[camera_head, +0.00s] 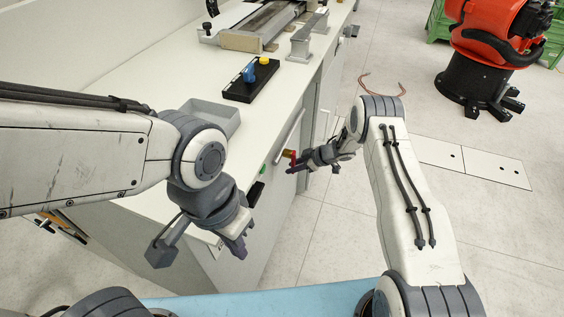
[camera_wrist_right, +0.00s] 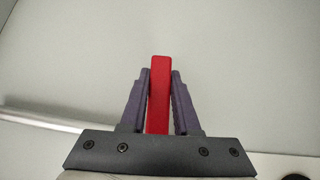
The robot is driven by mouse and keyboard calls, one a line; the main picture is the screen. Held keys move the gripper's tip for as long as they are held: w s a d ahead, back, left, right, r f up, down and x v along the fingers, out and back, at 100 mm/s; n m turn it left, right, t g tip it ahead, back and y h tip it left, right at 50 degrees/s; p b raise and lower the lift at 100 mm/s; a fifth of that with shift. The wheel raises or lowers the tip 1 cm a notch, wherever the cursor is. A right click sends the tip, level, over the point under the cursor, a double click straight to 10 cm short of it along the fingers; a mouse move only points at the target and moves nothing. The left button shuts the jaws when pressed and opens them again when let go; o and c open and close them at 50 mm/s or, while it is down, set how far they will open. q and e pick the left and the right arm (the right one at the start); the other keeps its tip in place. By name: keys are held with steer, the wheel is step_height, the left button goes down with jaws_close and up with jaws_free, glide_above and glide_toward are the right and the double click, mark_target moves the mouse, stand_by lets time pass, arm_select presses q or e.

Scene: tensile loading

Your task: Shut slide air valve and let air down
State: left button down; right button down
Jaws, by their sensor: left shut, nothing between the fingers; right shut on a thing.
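A red valve handle (camera_wrist_right: 159,95) stands between the two fingers of my right gripper (camera_wrist_right: 160,85) in the right wrist view, and the fingers are closed on it. In the head view the red handle (camera_head: 293,158) shows at the tip of my right gripper (camera_head: 298,167), beside a brass-coloured valve part (camera_head: 287,153) on the front of the white bench. My left gripper (camera_head: 240,245) is shut and empty, hanging at the near end of the bench, apart from the valve. The pipe behind the valve is partly hidden.
A long machine (camera_head: 262,25) stands at the back. A red robot arm (camera_head: 490,30) is on the floor at right.

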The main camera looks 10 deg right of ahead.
arm_select(q)
steer(key=shift+a, duration=0.35)
arm_select(e)
steer(key=shift+s+g, duration=0.2)
steer(key=shift+g, duration=0.1)
steer(key=shift+a+m, duration=0.15)
steer(key=shift+m, duration=0.15)
steer(key=c, duration=0.6)
jaws_free()
steer(key=shift+c, duration=0.2)
arm_select(q)
steer(key=shift+s, duration=0.1)
steer(key=shift+r, duration=0.1)
arm_select(e)
steer(key=v, duration=1)
steer(key=shift+d, duration=0.25)
steer(key=shift+r, duration=0.15)
